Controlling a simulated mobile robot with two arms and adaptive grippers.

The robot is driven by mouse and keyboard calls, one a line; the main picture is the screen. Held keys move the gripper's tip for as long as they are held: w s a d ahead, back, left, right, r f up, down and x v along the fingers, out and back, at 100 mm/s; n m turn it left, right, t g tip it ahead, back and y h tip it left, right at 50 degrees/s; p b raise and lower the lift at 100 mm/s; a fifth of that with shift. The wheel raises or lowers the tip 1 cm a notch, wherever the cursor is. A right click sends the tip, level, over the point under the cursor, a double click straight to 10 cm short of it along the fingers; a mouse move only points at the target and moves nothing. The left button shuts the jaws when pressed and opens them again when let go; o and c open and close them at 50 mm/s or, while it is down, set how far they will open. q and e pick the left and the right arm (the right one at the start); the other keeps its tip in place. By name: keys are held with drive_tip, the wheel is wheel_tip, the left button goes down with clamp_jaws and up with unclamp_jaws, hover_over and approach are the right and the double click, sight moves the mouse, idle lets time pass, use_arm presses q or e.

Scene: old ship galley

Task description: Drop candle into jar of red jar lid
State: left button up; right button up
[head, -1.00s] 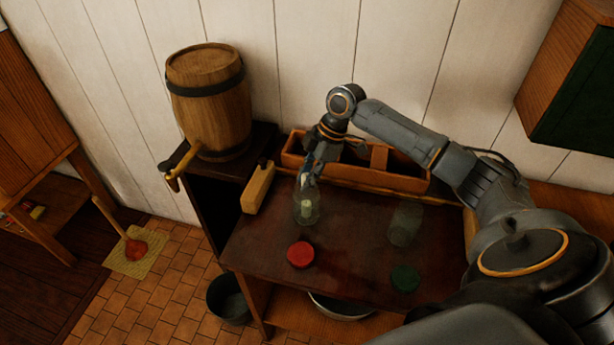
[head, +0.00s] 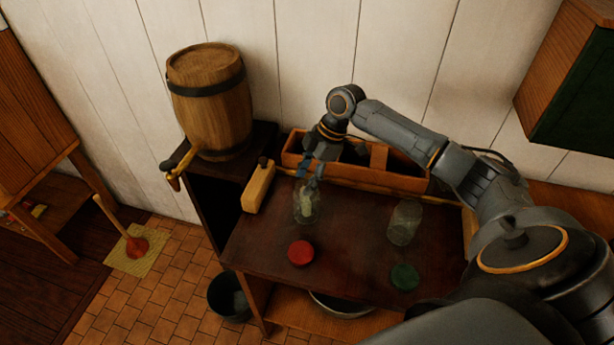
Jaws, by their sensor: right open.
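The red lid (head: 301,253) lies flat on the dark table, just in front of a clear glass jar (head: 307,219). The pale candle (head: 305,204) is inside this jar and looks slightly tilted. My right gripper (head: 309,176) is open right above the jar's mouth, with its fingers apart and the candle below them. Whether a fingertip touches the jar's rim is hard to tell. A second clear jar (head: 405,222) stands empty to the right, with a green lid (head: 405,278) in front of it. My left gripper is not in view.
A long wooden box (head: 408,183) lies along the back of the table (head: 350,255). A wooden block (head: 258,188) sits at the table's left edge. A barrel (head: 210,105) with a tap stands on the cabinet behind. The table between the two jars is clear.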

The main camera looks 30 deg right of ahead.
drive_tip(key=v, duration=1.2)
idle(0.6)
